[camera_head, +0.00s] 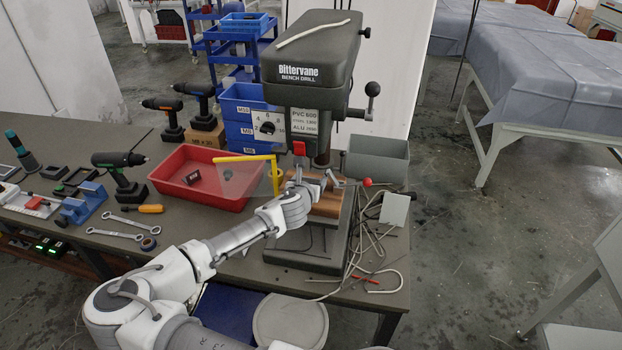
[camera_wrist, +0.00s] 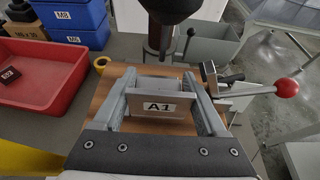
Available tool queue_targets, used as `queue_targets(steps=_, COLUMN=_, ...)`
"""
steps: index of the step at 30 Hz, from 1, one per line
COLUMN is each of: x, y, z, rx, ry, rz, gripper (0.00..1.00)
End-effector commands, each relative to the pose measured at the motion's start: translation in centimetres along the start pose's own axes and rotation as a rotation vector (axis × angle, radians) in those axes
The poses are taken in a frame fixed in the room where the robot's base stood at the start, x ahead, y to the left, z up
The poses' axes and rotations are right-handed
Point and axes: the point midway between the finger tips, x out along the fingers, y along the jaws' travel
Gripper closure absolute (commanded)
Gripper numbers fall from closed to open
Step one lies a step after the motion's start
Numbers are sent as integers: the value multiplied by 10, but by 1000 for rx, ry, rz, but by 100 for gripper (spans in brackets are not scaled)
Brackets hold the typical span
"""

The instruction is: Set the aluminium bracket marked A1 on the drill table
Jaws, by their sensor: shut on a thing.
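The aluminium bracket marked A1 (camera_wrist: 162,106) is between the two fingers of my gripper (camera_wrist: 161,98) in the wrist view, its label facing the camera. My gripper (camera_head: 314,184) is shut on it, over the drill table under the drill's spindle (camera_wrist: 160,35). The drill table carries a brown wooden board (camera_wrist: 108,88), which shows below and beside the bracket. The board (camera_head: 327,206) also shows in the head view, partly behind my wrist. I cannot tell whether the bracket touches the board. In the head view my gripper mostly hides the bracket.
The Bittervane bench drill (camera_head: 312,60) stands above. A lever with a red knob (camera_wrist: 287,88) is right of my gripper. A yellow-edged guard (camera_head: 245,160) and a red tray (camera_head: 200,170) holding a dark block (camera_head: 192,177) are left. Loose cables (camera_head: 375,240) lie right of the drill base.

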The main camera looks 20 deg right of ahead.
Motion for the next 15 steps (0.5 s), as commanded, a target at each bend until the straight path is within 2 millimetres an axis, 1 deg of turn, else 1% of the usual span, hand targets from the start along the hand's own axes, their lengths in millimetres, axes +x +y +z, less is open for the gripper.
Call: queue_targets(steps=15, x=2, y=0, z=-4, rx=0, ry=0, rz=0, gripper=93)
